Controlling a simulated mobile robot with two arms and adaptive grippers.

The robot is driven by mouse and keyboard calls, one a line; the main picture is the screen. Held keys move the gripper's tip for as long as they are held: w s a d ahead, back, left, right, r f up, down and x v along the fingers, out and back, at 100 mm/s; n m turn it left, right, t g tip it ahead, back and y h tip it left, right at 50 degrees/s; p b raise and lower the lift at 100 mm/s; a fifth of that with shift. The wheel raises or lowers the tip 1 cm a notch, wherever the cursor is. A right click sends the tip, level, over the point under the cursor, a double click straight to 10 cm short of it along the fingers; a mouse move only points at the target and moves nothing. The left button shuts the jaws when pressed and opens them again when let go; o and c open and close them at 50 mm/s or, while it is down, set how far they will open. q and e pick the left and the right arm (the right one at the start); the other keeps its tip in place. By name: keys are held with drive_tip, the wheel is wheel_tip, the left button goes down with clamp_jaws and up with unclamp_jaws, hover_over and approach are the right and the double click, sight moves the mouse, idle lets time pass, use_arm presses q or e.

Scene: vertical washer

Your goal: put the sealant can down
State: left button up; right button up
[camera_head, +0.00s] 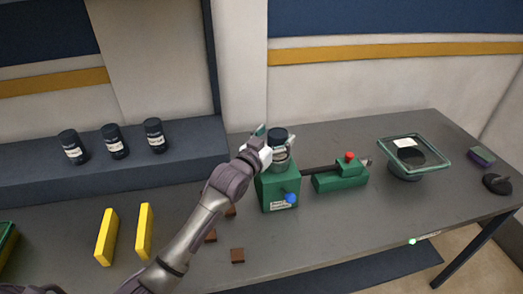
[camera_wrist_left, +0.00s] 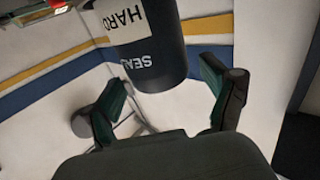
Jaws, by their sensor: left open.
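The sealant can (camera_head: 278,135), dark with a white label, stands at the top of a green box (camera_head: 279,190) on the grey table. It also shows in the left wrist view (camera_wrist_left: 148,55), where part of the label's lettering is readable. My left gripper (camera_head: 268,143) is at the can, coming in from the left. In the left wrist view its two fingers (camera_wrist_left: 162,76) are spread, one on each side of the can's end, with visible gaps. The can's lower part is partly hidden by the gripper in the head view. My right gripper is not in view.
Three similar dark cans (camera_head: 114,142) stand on a raised shelf (camera_head: 190,160) at left. Two yellow blocks (camera_head: 107,237) stand in front. Small brown blocks (camera_head: 237,256) lie near my arm. A green device with a red button (camera_head: 349,156) and a green-rimmed hopper (camera_head: 408,170) are at right.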

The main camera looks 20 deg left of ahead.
use_arm(q)
drive_tip(key=s+a+b, duration=0.2)
drive_tip(key=s, duration=0.8)
drive_tip(key=shift+s, duration=0.2)
drive_tip(key=shift+f, duration=0.1)
